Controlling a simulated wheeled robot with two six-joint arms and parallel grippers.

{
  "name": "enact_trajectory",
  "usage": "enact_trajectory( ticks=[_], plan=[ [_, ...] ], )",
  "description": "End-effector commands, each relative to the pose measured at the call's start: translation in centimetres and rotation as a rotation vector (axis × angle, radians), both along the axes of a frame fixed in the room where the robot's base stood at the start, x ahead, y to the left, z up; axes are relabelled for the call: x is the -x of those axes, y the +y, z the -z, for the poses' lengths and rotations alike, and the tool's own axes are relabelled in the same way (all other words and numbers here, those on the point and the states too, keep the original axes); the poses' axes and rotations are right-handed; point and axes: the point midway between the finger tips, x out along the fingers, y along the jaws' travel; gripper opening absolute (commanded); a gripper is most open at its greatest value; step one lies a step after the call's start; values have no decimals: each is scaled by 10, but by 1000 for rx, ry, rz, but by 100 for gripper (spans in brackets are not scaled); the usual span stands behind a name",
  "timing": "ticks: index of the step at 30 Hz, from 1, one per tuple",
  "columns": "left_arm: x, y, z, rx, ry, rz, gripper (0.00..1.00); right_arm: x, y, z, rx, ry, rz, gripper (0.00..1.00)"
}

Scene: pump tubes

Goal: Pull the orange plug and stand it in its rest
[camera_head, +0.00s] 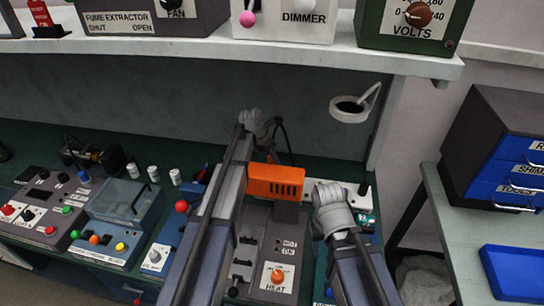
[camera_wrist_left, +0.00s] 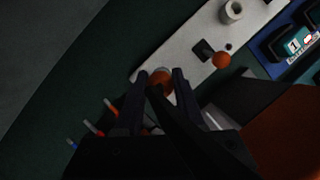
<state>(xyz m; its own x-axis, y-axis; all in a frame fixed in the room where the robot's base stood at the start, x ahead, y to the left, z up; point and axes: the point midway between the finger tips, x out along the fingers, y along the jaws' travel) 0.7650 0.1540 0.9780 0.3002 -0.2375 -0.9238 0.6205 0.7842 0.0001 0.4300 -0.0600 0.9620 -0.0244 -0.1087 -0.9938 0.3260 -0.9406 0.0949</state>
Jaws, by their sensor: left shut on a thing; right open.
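In the left wrist view, the orange plug (camera_wrist_left: 160,80) is between the two dark fingers of my left gripper (camera_wrist_left: 162,88), which is shut on it. A dark cord or bar runs back from it between the fingers. The plug is at the near end of a pale strip (camera_wrist_left: 190,68); I cannot tell if it is seated or lifted. The strip also bears a dark square opening (camera_wrist_left: 204,50), an orange ball (camera_wrist_left: 221,60) and a pale ring (camera_wrist_left: 232,11). In the head view my left gripper (camera_head: 254,122) hides the plug. My right gripper (camera_head: 331,196) is open, its fingers mostly hidden.
An orange slotted box (camera_head: 275,182) stands between my arms, above the heat panel (camera_head: 272,262). A black cable (camera_head: 284,145) rises behind it. Control boxes (camera_head: 115,215) crowd the left bench. A shelf (camera_head: 220,48) overhangs the back. A blue tray (camera_head: 512,272) lies at right.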

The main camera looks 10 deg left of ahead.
Motion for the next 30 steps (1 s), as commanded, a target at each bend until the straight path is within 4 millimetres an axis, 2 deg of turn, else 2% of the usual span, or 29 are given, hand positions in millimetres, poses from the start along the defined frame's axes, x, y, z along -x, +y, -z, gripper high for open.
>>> enact_trajectory(
  ticks=[1, 3, 9, 30],
  plan=[
    [0, 0, 10, 0, 0, 0, 0, 0, 0, 10, 0, 0, 0, 50],
    [0, 0, 17, 0, 0, 0, 0, 0, 0, 17, 0, 0, 0, 50],
    [0, 0, 29, 0, 0, 0, 0, 0, 0, 29, 0, 0, 0, 50],
    [0, 0, 30, 0, 0, 0, 0, 0, 0, 30, 0, 0, 0, 50]
  ],
)
